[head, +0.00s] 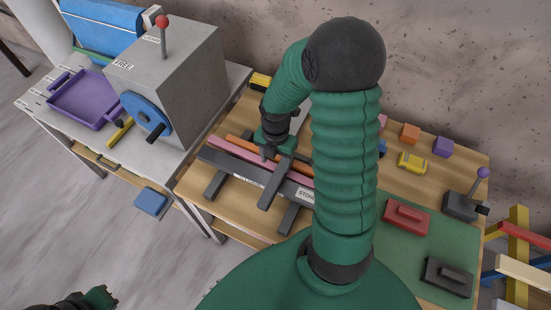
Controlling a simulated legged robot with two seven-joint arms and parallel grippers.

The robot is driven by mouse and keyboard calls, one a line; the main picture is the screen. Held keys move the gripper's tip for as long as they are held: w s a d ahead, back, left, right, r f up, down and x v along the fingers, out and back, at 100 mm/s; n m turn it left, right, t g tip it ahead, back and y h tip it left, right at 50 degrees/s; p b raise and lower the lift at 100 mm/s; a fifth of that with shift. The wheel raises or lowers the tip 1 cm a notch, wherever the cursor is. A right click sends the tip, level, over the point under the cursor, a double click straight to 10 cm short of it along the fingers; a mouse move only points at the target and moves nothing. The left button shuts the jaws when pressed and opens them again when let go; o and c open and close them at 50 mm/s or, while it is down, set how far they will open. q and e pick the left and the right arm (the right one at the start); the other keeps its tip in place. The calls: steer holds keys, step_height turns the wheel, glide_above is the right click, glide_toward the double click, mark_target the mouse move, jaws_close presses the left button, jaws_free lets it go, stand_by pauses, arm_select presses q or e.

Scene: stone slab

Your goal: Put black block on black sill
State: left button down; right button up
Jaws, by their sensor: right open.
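A black block with a raised ridge (447,277) lies on the green mat at the lower right of the table. A long dark bar with white labels (232,170) lies across the left part of the table; it may be the black sill. A dark piece (270,188) crosses this bar below my right gripper (272,152). My right gripper is open and points down over the bars, well left of the black block. I cannot tell whether it touches the dark piece. A green and black part at the lower left edge (98,298) appears to be my left gripper, mostly cut off.
A red block (405,216) lies on the green mat (440,235). Pink (236,152) and orange bars lie behind the dark bar. Small coloured blocks (410,133) stand at the back. A grey machine (180,75) and purple tray (88,98) stand left. My right arm hides the table's middle.

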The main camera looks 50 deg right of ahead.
steer(key=a+r+m+t, duration=0.1)
steer(key=a+r+m, duration=0.2)
steer(key=a+m, duration=0.65)
steer(key=a+r+m+t, duration=0.2)
steer(key=a+r+m, duration=0.2)
steer(key=a+m, duration=0.55)
arm_select(q)
steer(key=s+b+x, duration=0.1)
steer(key=b+x, duration=0.6)
steer(key=shift+s+f, duration=0.2)
steer(key=shift+f, duration=0.05)
arm_select(e)
step_height(320, 180, down, 8)
steer(key=d+m, duration=0.2)
steer(key=shift+w+d, duration=0.15)
steer(key=shift+d, duration=0.2)
arm_select(q)
steer(key=shift+d, duration=0.2)
arm_select(e)
steer(key=shift+d+r, duration=0.1)
steer(key=shift+d, duration=0.1)
